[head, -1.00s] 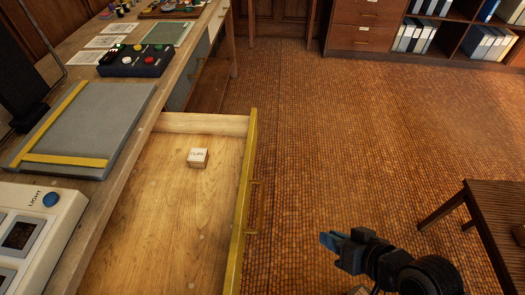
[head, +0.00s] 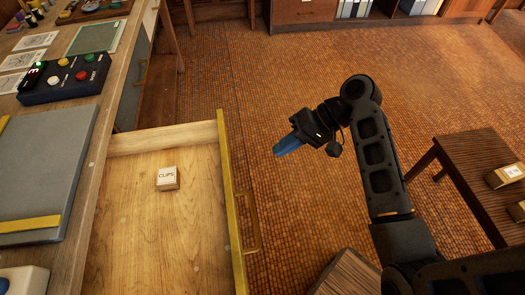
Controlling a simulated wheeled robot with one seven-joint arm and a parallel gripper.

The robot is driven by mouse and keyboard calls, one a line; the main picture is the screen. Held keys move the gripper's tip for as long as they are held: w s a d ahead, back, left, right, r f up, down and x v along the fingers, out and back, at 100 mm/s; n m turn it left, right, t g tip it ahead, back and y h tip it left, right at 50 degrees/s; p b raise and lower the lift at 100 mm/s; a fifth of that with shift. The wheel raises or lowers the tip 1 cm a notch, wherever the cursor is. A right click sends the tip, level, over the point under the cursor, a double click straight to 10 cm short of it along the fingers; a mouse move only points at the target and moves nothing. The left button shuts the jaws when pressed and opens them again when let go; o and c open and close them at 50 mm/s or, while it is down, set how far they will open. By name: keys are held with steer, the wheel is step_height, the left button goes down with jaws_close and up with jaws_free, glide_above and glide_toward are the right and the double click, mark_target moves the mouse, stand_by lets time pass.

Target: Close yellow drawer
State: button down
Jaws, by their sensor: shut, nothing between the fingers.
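The yellow drawer (head: 231,205) stands pulled out from the desk on the left in the head view. Its yellow front faces right and has a brass-coloured bar handle (head: 253,222). The near end of the drawer is cut off by the frame.
The desk (head: 90,185) carries a grey board (head: 45,165) and a dark button box (head: 65,78). A dark slatted table (head: 462,165) with small boxes stands at right. Shelves (head: 330,10) line the back. Open tiled floor (head: 225,75) lies beyond the drawer.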

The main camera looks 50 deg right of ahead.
steer(key=w+a+r+x, duration=0.1)
steer(key=r+x, duration=0.1)
steer(key=x, duration=1)
steer(key=shift+a, duration=0.3)
steer(key=w+a, duration=0.6)
steer(key=a, duration=0.2)
steer(key=w+a, duration=0.6)
steer(key=a, duration=0.3)
steer(key=w+a+b, duration=0.1)
steer(key=w+a, duration=0.5)
steer(key=a, duration=0.2)
steer(key=shift+w+a, duration=0.25)
steer(key=shift+w+a+r, duration=0.1)
steer(key=shift+w+a, duration=0.1)
steer(key=shift+a, duration=0.05)
steer(key=shift+a+r, duration=0.1)
steer(key=shift+a, duration=0.05)
